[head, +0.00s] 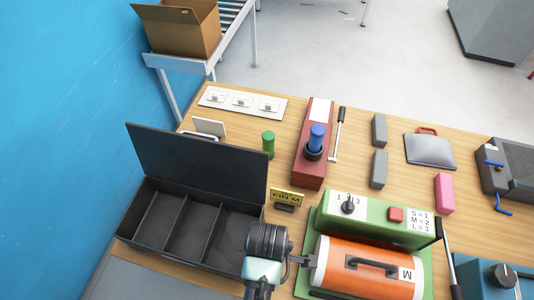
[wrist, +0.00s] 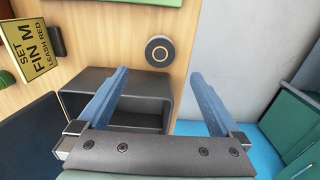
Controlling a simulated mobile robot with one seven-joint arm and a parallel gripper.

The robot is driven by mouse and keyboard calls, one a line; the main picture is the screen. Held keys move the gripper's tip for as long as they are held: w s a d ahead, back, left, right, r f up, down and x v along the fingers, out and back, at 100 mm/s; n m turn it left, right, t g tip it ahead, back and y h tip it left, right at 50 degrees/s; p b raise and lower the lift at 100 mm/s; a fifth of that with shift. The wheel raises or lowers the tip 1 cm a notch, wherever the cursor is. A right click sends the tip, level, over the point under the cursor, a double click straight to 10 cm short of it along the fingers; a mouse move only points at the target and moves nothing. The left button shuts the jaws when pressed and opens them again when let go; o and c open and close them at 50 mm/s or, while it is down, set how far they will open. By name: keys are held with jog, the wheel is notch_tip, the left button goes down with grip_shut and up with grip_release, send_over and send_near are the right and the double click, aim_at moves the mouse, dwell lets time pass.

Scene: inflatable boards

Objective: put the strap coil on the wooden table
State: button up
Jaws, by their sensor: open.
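A small dark round disc with a tan ring, which looks like the strap coil (wrist: 160,51), shows in the wrist view. It appears to rest on the bare wood of the table (wrist: 104,35), just beside the black tray (wrist: 168,85) and near the table edge. In the head view my arm seems to hide it. My gripper (wrist: 160,92) is open, its two blue fingers apart with nothing between them. It is above the end compartment of the tray, and the disc is beyond the fingertips, not touching them. In the head view the fingertips are hidden behind my wrist.
A yellow sign (head: 287,198) stands beside the tray's raised lid (head: 195,160). A green machine with an orange drum (head: 340,270) is right of my gripper. A red stand with a blue knob (head: 316,140) is farther back. Bare wood (head: 350,188) shows mid-table.

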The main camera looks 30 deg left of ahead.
jog(key=shift+r, duration=0.65)
jog(key=w+r+m+t+y, duration=0.1)
jog(key=w+r+m+t, duration=0.45)
jog(key=w+r, duration=0.75)
jog(key=w+r+m+t+y, duration=0.1)
jog(key=w+r+m+t, duration=0.3)
jog(key=w+r+t, duration=0.9)
jog(key=s+d+r+m+t, duration=0.1)
jog(key=s+d+r+m, duration=0.15)
jog(key=r, duration=1.15)
jog(key=s+d+r+m+t, duration=0.1)
jog(key=d+r+m, duration=0.25)
jog(key=r, duration=1.05)
jog(key=s+d+r+m+t+h, duration=0.1)
jog(key=s+d+r+m+t, duration=0.1)
jog(key=s+r, duration=0.3)
jog(key=s+d+r+m+t+h, duration=0.1)
jog(key=s+r+m+t, duration=0.2)
jog(key=r, duration=0.9)
jog(key=s+t, duration=0.2)
jog(key=s, duration=0.1)
jog(key=shift+s+d+m, duration=0.3)
jog(key=shift+d+m, duration=0.05)
